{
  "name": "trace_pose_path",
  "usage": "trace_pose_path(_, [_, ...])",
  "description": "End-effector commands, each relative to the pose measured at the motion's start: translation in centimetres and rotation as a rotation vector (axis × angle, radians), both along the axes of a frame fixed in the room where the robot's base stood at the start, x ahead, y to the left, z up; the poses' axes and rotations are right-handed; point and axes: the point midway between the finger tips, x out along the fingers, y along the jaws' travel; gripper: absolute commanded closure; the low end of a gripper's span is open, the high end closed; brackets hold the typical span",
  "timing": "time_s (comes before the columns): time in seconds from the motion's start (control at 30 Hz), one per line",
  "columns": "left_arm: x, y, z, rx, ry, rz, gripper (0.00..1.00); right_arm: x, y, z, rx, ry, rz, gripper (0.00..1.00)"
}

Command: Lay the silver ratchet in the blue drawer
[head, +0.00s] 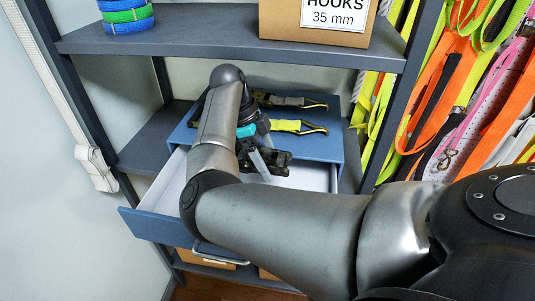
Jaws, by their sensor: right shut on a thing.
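The blue drawer (157,227) is pulled out of a blue cabinet on the shelf, and its white inside shows on both sides of my arm. My right gripper (264,174) points down over the drawer's back right part, with pale fingers below a teal band. It is shut on a dark, metallic ratchet-like piece (278,164), which looks darker than silver. The fingers partly cover this piece, and I cannot tell whether it touches the drawer floor. My forearm hides the drawer's middle. My left gripper is not in view.
On the blue cabinet top (325,142) lie a ratchet with a yellow strap (287,126) and one with a grey strap (288,101). The shelf above (230,48) holds a hooks box (285,22) and blue-green strap rolls (126,15). Colourful straps (455,95) hang right.

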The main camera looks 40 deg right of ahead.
Motion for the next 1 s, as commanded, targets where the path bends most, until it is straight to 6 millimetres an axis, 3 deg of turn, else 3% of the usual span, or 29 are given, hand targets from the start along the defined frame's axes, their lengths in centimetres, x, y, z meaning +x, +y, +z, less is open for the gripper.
trace_pose_path(0.37, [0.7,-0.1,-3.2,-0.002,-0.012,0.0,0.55,0.0,-0.1,-3.7,-0.003,-0.003,-0.002,1.0])
trace_pose_path(1.0, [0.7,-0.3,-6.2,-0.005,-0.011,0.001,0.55,0.1,-0.1,-8.6,-0.003,-0.003,0.0,1.0])
